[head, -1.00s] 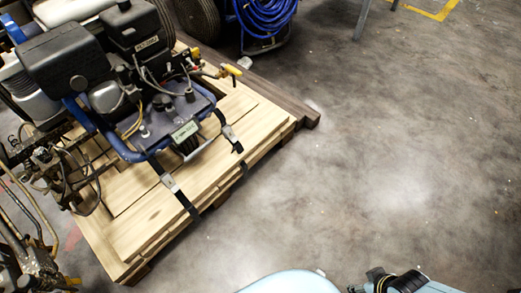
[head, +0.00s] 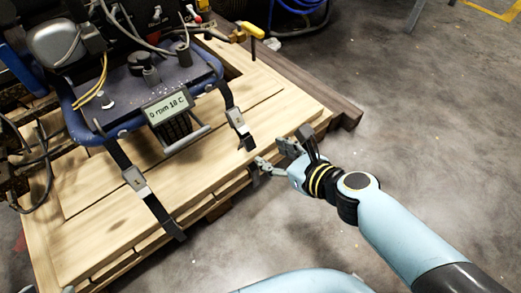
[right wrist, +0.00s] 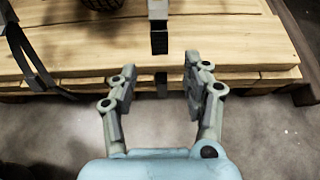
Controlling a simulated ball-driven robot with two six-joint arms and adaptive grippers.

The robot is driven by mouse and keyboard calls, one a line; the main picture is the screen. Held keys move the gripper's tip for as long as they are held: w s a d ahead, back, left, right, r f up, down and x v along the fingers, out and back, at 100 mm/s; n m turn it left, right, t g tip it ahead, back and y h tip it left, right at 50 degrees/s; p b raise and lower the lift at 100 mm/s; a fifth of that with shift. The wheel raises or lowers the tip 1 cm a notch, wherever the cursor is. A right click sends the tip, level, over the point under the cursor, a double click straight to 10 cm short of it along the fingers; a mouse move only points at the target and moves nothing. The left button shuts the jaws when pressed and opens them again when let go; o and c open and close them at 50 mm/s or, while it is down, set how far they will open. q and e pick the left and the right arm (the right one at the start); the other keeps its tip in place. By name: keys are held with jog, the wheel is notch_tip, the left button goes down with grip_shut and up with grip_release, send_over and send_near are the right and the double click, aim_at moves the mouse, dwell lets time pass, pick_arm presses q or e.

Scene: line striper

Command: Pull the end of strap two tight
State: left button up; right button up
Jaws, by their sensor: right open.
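Two dark straps with metal buckles run from the blue-framed machine (head: 150,90) over the wooden pallet's edge. The nearer-to-me strap has its buckle (head: 134,178) at left; it also shows in the right wrist view (right wrist: 28,48). The other strap has its buckle (head: 236,120) further right, and its dark end (right wrist: 159,43) hangs free over the planks. I cannot read which is strap two. My right gripper (head: 274,157) is open and empty at the pallet's edge. In the right wrist view its fingers (right wrist: 160,66) stand on either side of the right strap's line, just short of the end.
The wooden pallet (head: 95,225) has stacked planks, with a dark timber (head: 345,112) along its far right side. A yellow-handled valve (head: 252,30) sticks out from the machine. A blue hose coil (head: 297,8) lies behind. The concrete floor (head: 430,130) at right is clear.

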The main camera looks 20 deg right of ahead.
aim_at(251, 144)
jog(key=b+x, duration=0.2)
jog(key=x, duration=0.5)
jog(key=shift+w+a+f, duration=0.1)
jog(key=shift+w+f, duration=0.1)
jog(key=shift+f, duration=0.1)
pick_arm(q)
jog(key=shift+s+d+f+t+b, duration=0.15)
jog(key=shift+s+f+t, duration=0.15)
jog(key=shift+f+t, duration=0.45)
jog(key=shift+s+d+f+t+b, duration=0.2)
jog(key=shift+f+t, duration=0.35)
jog(key=shift+t, duration=0.4)
pick_arm(e)
jog(key=shift+w+a+f, duration=0.15)
jog(key=shift+w+a, duration=0.05)
jog(key=shift+w, duration=0.3)
pick_arm(q)
jog(key=shift+a, duration=0.15)
pick_arm(e)
grip_shut()
